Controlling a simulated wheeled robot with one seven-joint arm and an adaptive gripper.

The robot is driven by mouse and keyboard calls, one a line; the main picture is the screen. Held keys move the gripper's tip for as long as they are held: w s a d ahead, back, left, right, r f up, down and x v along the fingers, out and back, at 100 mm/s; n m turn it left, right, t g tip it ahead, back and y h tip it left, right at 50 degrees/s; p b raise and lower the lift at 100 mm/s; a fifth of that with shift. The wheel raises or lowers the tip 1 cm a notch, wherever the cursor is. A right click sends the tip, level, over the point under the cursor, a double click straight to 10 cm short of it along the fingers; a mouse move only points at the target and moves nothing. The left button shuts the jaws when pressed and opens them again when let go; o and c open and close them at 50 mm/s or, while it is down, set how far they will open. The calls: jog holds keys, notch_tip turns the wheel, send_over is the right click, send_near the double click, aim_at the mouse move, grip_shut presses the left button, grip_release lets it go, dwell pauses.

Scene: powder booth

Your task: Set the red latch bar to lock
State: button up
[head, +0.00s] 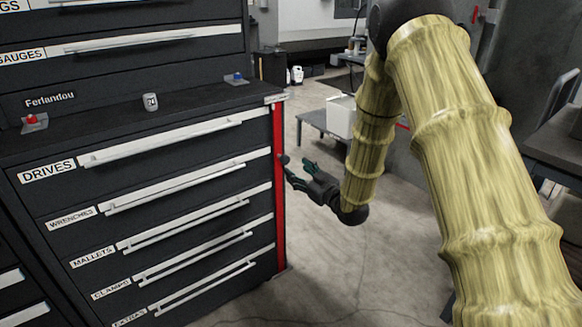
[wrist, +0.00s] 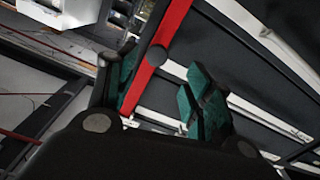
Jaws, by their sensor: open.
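The red latch bar (head: 279,200) runs upright along the right front edge of the dark drawer cabinet (head: 60,200). A small white label (head: 275,99) sits above it, its text too small to read. In the wrist view the red bar (wrist: 172,32) crosses between my teal fingers, with a dark round knob (wrist: 157,57) on it. My gripper (head: 298,171) is open beside the bar's upper part, at the knob. The fingers lie on either side of the bar and knob in the wrist view; I cannot tell whether they touch.
Labelled drawers with long pale handles (head: 160,140) face front, all looking shut. A white bin (head: 340,116) stands behind my gripper. The floor right of the cabinet is clear.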

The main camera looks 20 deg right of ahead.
jog(key=shift+v, duration=2)
jog(key=s+a+f+m+g+h, duration=0.1)
jog(key=s+f+g, duration=0.15)
jog(key=f, duration=0.45)
jog(key=s+f+m+g+h, duration=0.1)
jog(key=s+f+h, duration=0.1)
jog(key=s+f, duration=0.35)
jog(key=s+a+f+m+g+h, duration=0.3)
jog(key=s+f+g, duration=0.6)
jog(key=s+f, duration=1.7)
jog(key=s+a+m+g, duration=0.15)
jog(key=s+g, duration=0.35)
jog(key=s, duration=1.2)
notch_tip(320, 180, up, 19)
jog(key=p, duration=1.9)
jog(key=shift+w+d+r+p, duration=0.2)
jog(key=shift+w+p, duration=0.2)
jog(key=shift+t, duration=0.25)
